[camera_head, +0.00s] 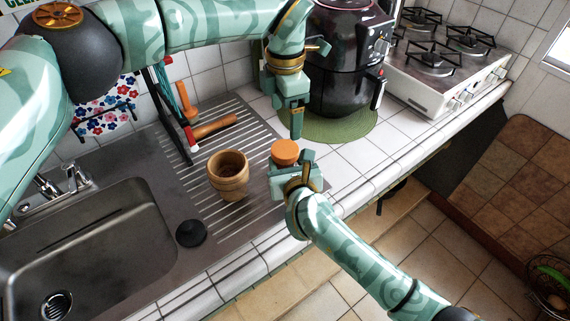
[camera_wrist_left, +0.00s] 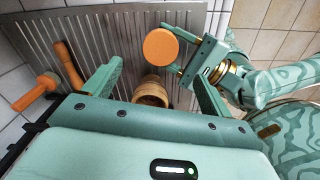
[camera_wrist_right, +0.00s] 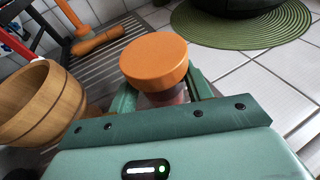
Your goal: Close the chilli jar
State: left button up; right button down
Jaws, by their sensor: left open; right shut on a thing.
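The chilli jar has a round orange lid (camera_head: 285,152) on top, also in the left wrist view (camera_wrist_left: 160,46) and the right wrist view (camera_wrist_right: 154,60). Below the lid, a small part of the clear jar body with reddish contents (camera_wrist_right: 165,97) shows. My right gripper (camera_head: 290,172) is shut on the jar body and holds it upright beside the drainboard. The fingers hide most of the body. I cannot tell whether the lid is tight. My left gripper (camera_head: 296,122) is open and empty, pointing down above the lid and apart from it.
A wooden pot (camera_head: 229,180) stands on the metal drainboard, left of the jar. Orange-brown wooden tools (camera_head: 214,127) lie behind it. A black air fryer (camera_head: 345,60) stands on a green mat (camera_head: 325,130) behind. The sink (camera_head: 95,250) is at left, the stove (camera_head: 450,70) at right.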

pick_arm(q)
jog(key=shift+r, duration=1.4)
pick_arm(e)
jog(key=c, duration=0.6)
grip_release()
jog(key=shift+o, duration=0.2)
pick_arm(q)
jog(key=shift+s+r+p, duration=0.15)
jog(key=shift+r+p, duration=1.3)
jog(key=shift+r, duration=0.35)
pick_arm(e)
jog(key=v, duration=1.6)
jog(key=shift+s+d, duration=0.1)
